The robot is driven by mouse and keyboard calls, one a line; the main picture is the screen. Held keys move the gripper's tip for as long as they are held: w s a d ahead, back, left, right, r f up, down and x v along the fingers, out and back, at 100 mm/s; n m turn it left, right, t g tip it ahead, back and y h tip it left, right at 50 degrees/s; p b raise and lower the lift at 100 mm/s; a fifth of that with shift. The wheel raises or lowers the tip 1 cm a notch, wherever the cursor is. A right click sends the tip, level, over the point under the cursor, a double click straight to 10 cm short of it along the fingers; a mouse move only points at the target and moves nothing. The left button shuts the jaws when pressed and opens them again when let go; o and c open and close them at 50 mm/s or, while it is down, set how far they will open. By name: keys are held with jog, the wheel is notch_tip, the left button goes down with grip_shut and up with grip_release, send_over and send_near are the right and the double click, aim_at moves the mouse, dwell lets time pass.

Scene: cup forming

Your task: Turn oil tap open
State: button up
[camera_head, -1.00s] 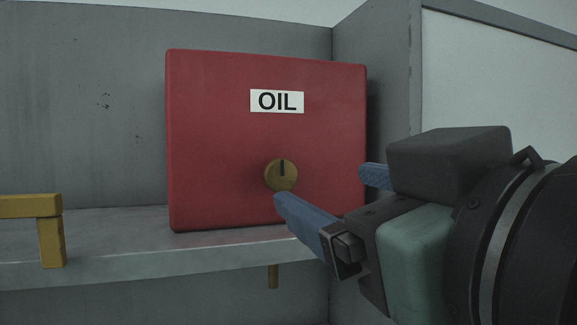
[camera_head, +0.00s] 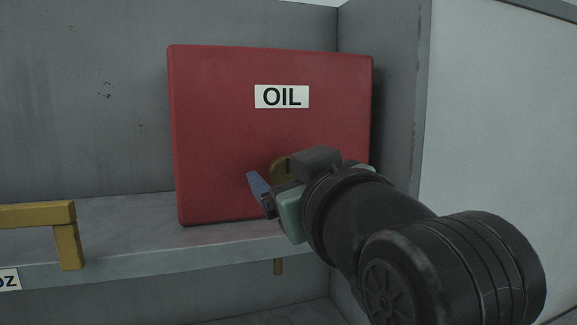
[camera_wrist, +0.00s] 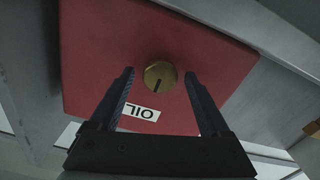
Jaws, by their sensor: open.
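The red oil box (camera_head: 225,130) stands on a grey shelf and carries a white OIL label (camera_head: 282,96). Its round brass tap (camera_head: 279,168) is partly hidden behind my gripper in the head view. In the wrist view the whole tap (camera_wrist: 160,75) shows, with a dark slot line on its face, and the label (camera_wrist: 139,113) appears upside down. My gripper (camera_wrist: 158,83) is open, one finger to each side of the tap in that view, with nothing between them that I can see held. In the head view a blue finger (camera_head: 258,187) is left of the tap. Contact cannot be told.
The grey shelf (camera_head: 130,210) runs along under the box. A yellow bracket-like handle (camera_head: 66,235) stands at the left. A grey side wall (camera_head: 385,110) rises close on the right.

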grip_shut()
dwell(0.3)
jog(key=shift+n, duration=0.3)
jog(key=n+b, duration=0.3)
jog(key=shift+f+n, duration=0.2)
jog(key=shift+n, duration=0.1)
jog(key=n+b, duration=0.2)
jog(key=n, duration=0.2)
jog(key=shift+n, duration=0.3)
jog(key=n+b, duration=0.2)
jog(key=n, duration=0.2)
jog(key=shift+a, duration=0.1)
jog(key=shift+n+b, duration=0.85)
jog(key=shift+n, duration=1.15)
